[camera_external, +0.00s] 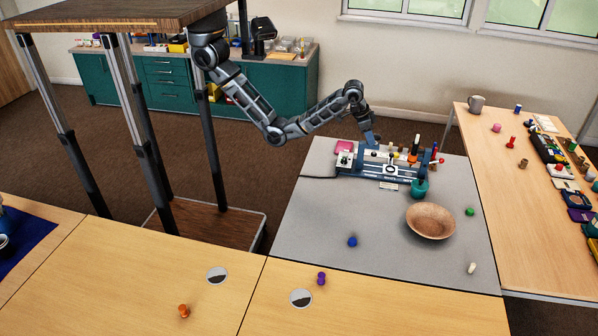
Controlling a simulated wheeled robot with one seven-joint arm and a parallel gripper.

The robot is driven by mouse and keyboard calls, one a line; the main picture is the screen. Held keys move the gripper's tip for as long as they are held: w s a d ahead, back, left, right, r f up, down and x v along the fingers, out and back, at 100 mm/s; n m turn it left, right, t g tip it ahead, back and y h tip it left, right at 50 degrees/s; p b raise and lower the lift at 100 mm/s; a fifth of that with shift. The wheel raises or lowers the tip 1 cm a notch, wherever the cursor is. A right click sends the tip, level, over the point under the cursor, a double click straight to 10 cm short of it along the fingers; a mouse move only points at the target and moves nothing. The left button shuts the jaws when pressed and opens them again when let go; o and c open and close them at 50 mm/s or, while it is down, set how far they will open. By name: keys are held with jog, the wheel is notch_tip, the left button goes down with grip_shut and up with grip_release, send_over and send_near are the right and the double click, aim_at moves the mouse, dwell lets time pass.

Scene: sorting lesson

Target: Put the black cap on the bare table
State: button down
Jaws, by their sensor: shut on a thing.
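My gripper (372,139) is at the back of the grey table, over the back edge of a blue-grey rack (385,171). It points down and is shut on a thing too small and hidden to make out. I cannot pick out the black cap for sure. The rack holds several small items in different colours, and the arm hides part of its back.
On the grey table are a brown bowl (430,221), a teal jar (420,188), a blue piece (352,241), a green piece (470,211) and a white piece (472,267). The right table (480,140) is crowded. Wooden tables with few items stand in front.

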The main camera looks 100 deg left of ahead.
jog(key=s+d+m+h, duration=0.1)
jog(key=s+d+m, duration=0.15)
jog(key=d, duration=0.75)
jog(key=s+d+m+h, duration=0.1)
jog(key=s+d+m, duration=0.15)
jog(key=d, duration=0.85)
jog(key=s+d+m+h+p, duration=0.15)
jog(key=s+d+m, duration=0.25)
jog(key=s+d, duration=1.3)
jog(key=s+d+m+g+h, duration=0.1)
jog(key=s+d+m, duration=0.1)
jog(key=s+d, duration=0.5)
jog(key=s+d+m+g+p, duration=0.1)
jog(key=s+d+m, duration=0.15)
jog(key=s, duration=0.95)
jog(key=s+d+m+h, duration=0.1)
jog(key=s+d+m, duration=0.1)
jog(key=s+d, duration=0.55)
jog(key=p, duration=0.1)
send_over(236, 266)
jog(key=a, duration=0.1)
jog(key=f, duration=1.2)
jog(key=s+f, duration=0.1)
jog(key=f, duration=0.5)
jog(key=shift+a+f, duration=0.15)
jog(key=shift+a, duration=0.05)
jog(key=shift+f, duration=2)
